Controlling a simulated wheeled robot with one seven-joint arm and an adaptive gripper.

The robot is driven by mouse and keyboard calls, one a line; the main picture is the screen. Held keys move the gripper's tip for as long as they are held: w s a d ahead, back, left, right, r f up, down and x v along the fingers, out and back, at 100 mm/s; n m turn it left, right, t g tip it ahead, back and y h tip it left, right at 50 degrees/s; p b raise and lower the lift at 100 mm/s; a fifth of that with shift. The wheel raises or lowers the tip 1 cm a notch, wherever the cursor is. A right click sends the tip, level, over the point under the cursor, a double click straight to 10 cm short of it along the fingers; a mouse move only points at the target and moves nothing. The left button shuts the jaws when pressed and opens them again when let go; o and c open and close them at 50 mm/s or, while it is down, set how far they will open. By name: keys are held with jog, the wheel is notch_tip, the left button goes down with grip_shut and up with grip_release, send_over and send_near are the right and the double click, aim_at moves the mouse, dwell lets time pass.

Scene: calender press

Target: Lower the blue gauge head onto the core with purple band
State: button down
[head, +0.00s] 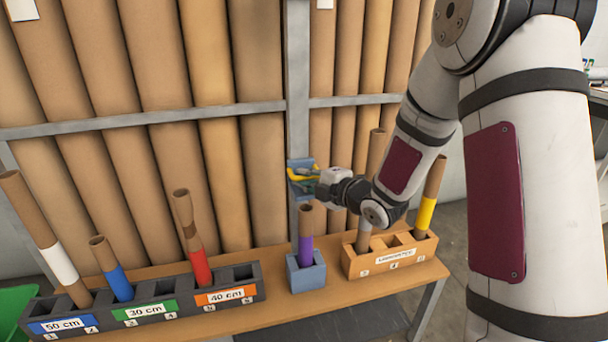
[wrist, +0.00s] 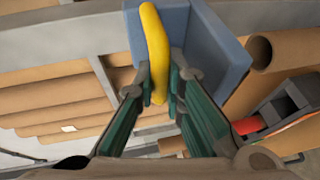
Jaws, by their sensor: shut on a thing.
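The blue gauge head (head: 295,163) has a yellow handle (head: 301,177). My gripper (head: 312,181) is shut on the handle and holds the gauge head in the air. In the wrist view the fingers (wrist: 160,88) pinch the yellow handle (wrist: 153,35), with the blue head (wrist: 218,55) behind it. The core with purple band (head: 306,249) stands upright in a small blue block (head: 306,276) on the bench. Its open top is below the gauge head in the head view, with a gap between. I cannot tell exactly how the two line up in depth.
A dark rack (head: 150,306) at the left holds cores with white, blue and red bands. An orange-brown rack (head: 391,263) at the right holds several cores, one yellow-banded. Tall brown rolls (head: 222,130) stand behind grey rails. Bare bench (head: 335,295) shows around the blue block.

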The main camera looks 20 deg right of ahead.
aim_at(312, 199)
notch_tip(312, 199, down, 5)
jog(key=b, duration=0.4)
jog(key=shift+f, duration=0.15)
jog(key=shift+s+d+f, duration=0.1)
jog(key=shift+s+f, duration=0.05)
jog(key=c, duration=1.9)
grip_release()
jog(key=shift+f, duration=0.1)
jog(key=shift+s+d+r, duration=0.1)
jog(key=shift+s+r, duration=0.1)
jog(key=v, duration=1.1)
jog(key=shift+s+d, duration=0.1)
jog(key=shift+s, duration=0.1)
